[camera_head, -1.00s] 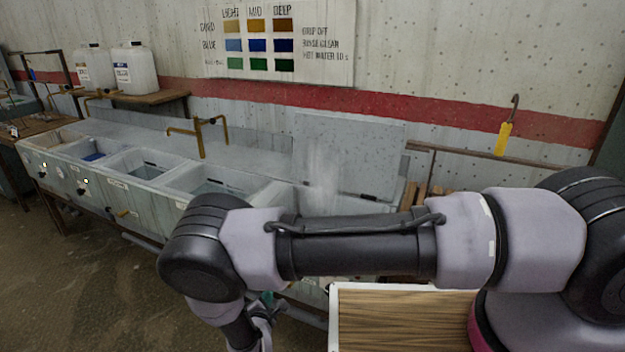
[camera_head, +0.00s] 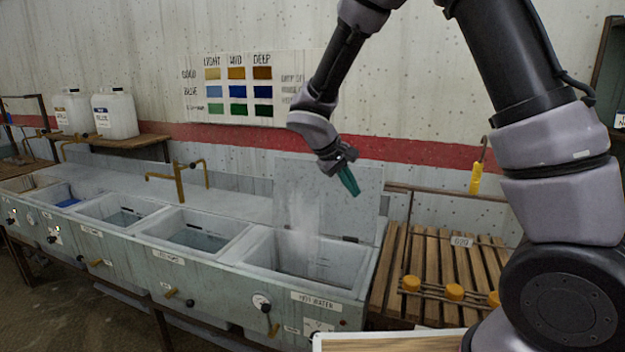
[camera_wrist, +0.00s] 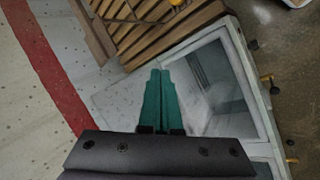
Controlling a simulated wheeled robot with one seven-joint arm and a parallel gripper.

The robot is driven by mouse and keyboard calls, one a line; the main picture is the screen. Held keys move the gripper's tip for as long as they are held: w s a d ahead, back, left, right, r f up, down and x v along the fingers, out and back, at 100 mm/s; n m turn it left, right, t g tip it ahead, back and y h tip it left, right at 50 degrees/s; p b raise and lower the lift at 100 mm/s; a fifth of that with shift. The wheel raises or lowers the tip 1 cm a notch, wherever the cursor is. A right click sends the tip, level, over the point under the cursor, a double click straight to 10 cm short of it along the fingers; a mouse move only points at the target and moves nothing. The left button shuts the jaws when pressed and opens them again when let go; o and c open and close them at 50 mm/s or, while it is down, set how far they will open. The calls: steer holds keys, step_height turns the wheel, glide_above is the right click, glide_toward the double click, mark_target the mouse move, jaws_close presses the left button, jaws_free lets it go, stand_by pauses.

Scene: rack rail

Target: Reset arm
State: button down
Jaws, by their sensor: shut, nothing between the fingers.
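My gripper (camera_head: 348,180) is raised above the rightmost basin in the head view. Its green fingers are together, with nothing between them. In the wrist view the closed fingers (camera_wrist: 161,98) point toward the hot water basin's lid and rim. My arm reaches up from the right side of the head view, folds near the top edge and comes down to the gripper. The gripper is clear of the basins and touches nothing that I can see.
The hot water basin (camera_head: 360,292) steams below, its lid (camera_head: 335,195) raised behind it. More basins stretch left, with brass taps (camera_head: 180,185). A slatted wooden rack (camera_head: 425,270) stands right. White jugs (camera_head: 115,115) sit on a shelf. A yellow-handled hook (camera_head: 476,178) hangs on the wall.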

steer(key=s+d+r+m+y, duration=0.55)
steer(key=s+d+r, duration=0.35)
steer(key=d+r, duration=0.3)
steer(key=s+d+r+m+t+y, duration=0.2)
steer(key=s+r+m+t, duration=0.1)
steer(key=s+r, duration=0.6)
steer(key=shift+s+d+m+t, duration=0.4)
steer(key=shift+s+m, duration=0.35)
steer(key=shift+s, duration=0.2)
stand_by(4.9)
